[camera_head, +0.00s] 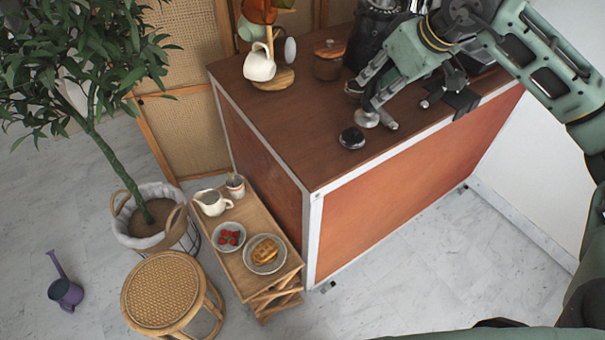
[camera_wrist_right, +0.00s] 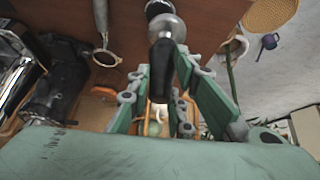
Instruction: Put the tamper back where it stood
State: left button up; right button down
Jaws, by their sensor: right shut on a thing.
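The tamper shows a silver metal base (camera_head: 366,119) at my right gripper (camera_head: 374,106), over the wooden top of the coffee cart near its front edge. In the right wrist view the tamper's black handle (camera_wrist_right: 162,72) lies between the fingers of my right gripper (camera_wrist_right: 163,66), which is shut on it. Its metal base (camera_wrist_right: 168,27) points away from the gripper. A small dark round piece with a metal rim (camera_head: 351,138) stands just in front of the tamper. I cannot tell whether the tamper touches the cart top. My left gripper is not in view.
A metal-headed tool with a handle (camera_wrist_right: 105,52) lies on the top beside the tamper. A dark machine (camera_head: 374,30), a lidded brown jar (camera_head: 328,62) and a mug stand with a white cup (camera_head: 259,65) stand behind. The front left of the cart top (camera_head: 300,150) is clear.

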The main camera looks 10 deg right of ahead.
jog(key=shift+s+a+f, duration=0.1)
jog(key=shift+a, duration=0.1)
pick_arm(q)
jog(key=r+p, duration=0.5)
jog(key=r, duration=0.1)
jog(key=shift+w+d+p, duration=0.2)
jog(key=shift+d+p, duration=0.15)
jog(key=shift+p, duration=0.05)
pick_arm(e)
jog(key=w+a+f, duration=0.1)
jog(key=a+f, duration=0.9)
jog(key=f, duration=0.1)
jog(key=shift+w+a, duration=0.25)
jog(key=shift+a, duration=0.05)
jog(key=shift+f, duration=0.15)
jog(key=c, duration=1.6)
grip_release()
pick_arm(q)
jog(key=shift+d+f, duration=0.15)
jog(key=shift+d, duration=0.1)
pick_arm(e)
jog(key=shift+o, duration=0.2)
